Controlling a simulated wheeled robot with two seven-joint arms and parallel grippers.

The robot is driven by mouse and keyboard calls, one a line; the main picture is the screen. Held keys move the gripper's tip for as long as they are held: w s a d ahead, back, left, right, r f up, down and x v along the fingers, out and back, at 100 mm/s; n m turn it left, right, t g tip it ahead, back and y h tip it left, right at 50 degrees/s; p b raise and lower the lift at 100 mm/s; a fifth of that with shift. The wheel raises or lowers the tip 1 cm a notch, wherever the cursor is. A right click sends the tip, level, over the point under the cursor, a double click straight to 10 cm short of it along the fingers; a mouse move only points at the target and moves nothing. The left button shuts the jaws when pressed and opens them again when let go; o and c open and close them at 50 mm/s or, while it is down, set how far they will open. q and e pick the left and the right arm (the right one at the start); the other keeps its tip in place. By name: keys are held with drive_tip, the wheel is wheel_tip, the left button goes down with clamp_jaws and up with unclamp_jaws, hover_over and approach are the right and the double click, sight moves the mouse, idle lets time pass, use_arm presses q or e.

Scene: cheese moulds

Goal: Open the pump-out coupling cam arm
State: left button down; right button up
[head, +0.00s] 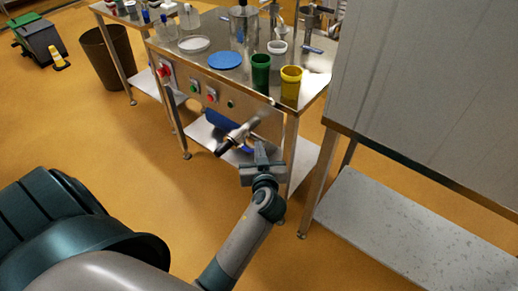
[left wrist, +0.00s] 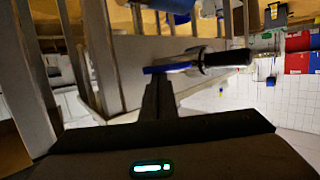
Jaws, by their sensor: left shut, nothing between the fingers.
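The pump-out coupling (head: 240,134) shows as a bright metal piece with a dark end, low in front of the steel table. It also shows in the left wrist view (left wrist: 215,58), as a metal piece with a black grip-like end pointing right. A blue strip (left wrist: 165,69) lies beside it; I cannot tell for certain which part is the cam arm. My left gripper (head: 262,155) is shut and empty, just right of and below the coupling. In the left wrist view its fingertips (left wrist: 158,84) overlap the area under the blue strip; contact cannot be told.
The steel table (head: 205,73) carries a green cup (head: 260,72), a yellow cup (head: 291,82) and a blue disc (head: 225,60). Red and green buttons sit on its front.

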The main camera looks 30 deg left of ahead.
use_arm(q)
drive_tip(key=shift+s, duration=0.1)
use_arm(e)
drive_tip(key=shift+s, duration=0.15)
use_arm(q)
drive_tip(key=shift+s+m+t+h+p, duration=0.3)
drive_tip(key=shift+m+t+h+p, duration=0.3)
use_arm(e)
drive_tip(key=shift+w+a+f+t, duration=0.1)
drive_tip(key=shift+w+a+t, duration=0.2)
drive_tip(key=shift+w, duration=0.4)
use_arm(q)
drive_tip(key=shift+s+a+r, duration=0.1)
use_arm(e)
drive_tip(key=shift+a, duration=0.25)
